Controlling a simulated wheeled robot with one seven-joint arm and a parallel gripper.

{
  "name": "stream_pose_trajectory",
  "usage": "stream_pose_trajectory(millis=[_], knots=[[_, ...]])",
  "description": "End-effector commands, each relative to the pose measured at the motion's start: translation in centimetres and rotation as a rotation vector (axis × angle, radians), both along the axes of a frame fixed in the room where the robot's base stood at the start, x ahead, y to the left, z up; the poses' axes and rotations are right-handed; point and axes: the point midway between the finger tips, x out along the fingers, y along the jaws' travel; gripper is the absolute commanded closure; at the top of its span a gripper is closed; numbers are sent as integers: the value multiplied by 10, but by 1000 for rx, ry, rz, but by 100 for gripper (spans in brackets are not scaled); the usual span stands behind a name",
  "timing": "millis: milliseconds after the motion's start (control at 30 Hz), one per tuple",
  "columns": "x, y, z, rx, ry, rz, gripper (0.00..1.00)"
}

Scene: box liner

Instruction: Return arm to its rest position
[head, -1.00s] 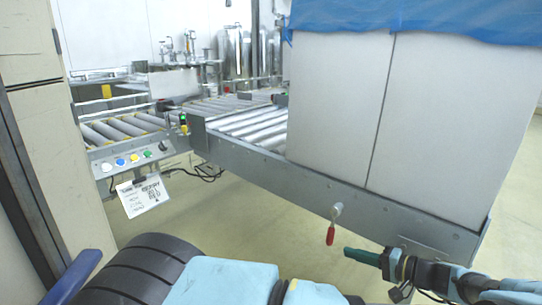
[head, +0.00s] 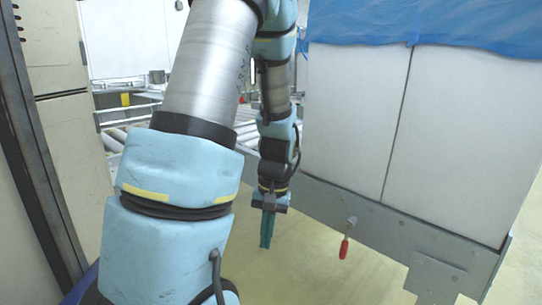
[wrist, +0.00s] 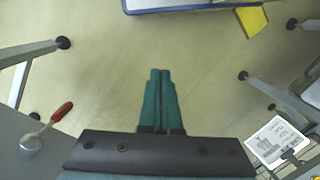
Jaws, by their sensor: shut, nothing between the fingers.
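My gripper (head: 266,230) hangs at the end of my raised arm, pointing down at the floor beside the conveyor frame. Its green fingers lie together, shut and empty; they also show in the wrist view (wrist: 160,80) with bare floor beyond the tips. My arm stands upright in the head view, with its grey tube and light blue joints in front of the roller conveyor. The gripper is to the left of the red-handled lever (head: 344,248) and apart from it.
A large white box (head: 350,120) with a blue liner (head: 450,28) over its top stands on the conveyor frame (head: 400,232) at right. A beige cabinet (head: 62,130) stands at left. A paper sign (wrist: 276,138) shows in the wrist view. The floor (head: 330,280) below the gripper is clear.

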Motion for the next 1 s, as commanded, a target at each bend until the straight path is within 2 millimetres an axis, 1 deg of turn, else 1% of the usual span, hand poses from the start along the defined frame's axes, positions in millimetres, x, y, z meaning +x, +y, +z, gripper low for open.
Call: stream_pose_trajectory(millis=[33,100,300,500,533,767,867,967,1000], knots=[[-3,10,12,-37,-29,24,100],[-8,20,23,-72,-64,35,100],[-19,42,47,-127,-154,63,100],[-32,61,65,-148,-238,83,100],[-31,59,77,-148,-230,77,100],[-31,58,116,-147,-227,75,100],[-31,58,138,-147,-226,75,100],[-30,58,165,-147,-226,75,100],[-30,58,178,-147,-226,75,100]])
